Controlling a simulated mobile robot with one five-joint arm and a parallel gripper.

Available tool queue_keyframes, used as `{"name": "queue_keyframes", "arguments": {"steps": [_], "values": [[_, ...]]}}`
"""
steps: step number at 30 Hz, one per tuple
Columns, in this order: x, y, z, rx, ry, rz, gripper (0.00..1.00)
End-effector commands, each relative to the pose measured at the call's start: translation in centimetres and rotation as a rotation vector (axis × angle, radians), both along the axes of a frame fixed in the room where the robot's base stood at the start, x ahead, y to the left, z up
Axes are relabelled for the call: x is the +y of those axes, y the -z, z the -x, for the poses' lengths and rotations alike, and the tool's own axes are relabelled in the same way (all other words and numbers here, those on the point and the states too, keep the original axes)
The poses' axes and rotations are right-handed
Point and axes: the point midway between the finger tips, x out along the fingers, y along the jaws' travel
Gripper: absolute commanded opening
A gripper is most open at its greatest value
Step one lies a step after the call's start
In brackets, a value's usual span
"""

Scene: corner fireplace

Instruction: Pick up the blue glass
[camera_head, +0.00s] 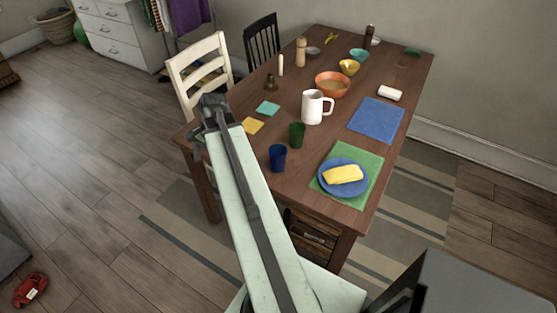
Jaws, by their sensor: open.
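The blue glass (278,158) stands upright near the front left edge of the brown wooden table (305,190). My gripper (212,108) is at the far end of my raised pale arm, to the left of the glass and apart from it. It is open, though its fingers are small and partly hidden by the arm end. Nothing shows held in it. My arm passes in front of the table's left corner.
A green glass (297,134) stands just behind the blue one. A blue plate (325,187) with a yellow item lies on a green mat (367,161). A white mug (313,107), bowls and coasters stand farther back. A white chair (187,75) stands beyond my gripper.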

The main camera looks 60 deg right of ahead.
Motion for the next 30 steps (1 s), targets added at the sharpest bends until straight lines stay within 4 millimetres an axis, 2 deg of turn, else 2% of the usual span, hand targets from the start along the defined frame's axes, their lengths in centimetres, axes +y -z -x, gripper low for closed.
{"name": "queue_keyframes", "arguments": {"steps": [1, 3, 6, 10, 13, 16, 19, 24, 30], "values": [[-4.3, -0.3, 2.4, 0.000, 0.192, -0.035, 0.86], [-9.2, -0.7, 5.9, 0.002, 0.456, -0.090, 0.86], [-14.6, -1.1, 10.8, -0.001, 0.777, -0.166, 0.86], [-18.6, -1.5, 15.4, -0.005, 1.044, -0.237, 0.86], [-19.8, -1.7, 17.1, -0.007, 1.138, -0.264, 0.86], [-20.2, -1.7, 17.6, -0.007, 1.167, -0.273, 0.86], [-20.1, -1.2, 17.5, -0.007, 1.167, -0.273, 0.86], [-19.8, 1.0, 16.9, -0.006, 1.164, -0.272, 0.86], [-19.6, 1.3, 16.6, -0.006, 1.165, -0.271, 0.86]]}}
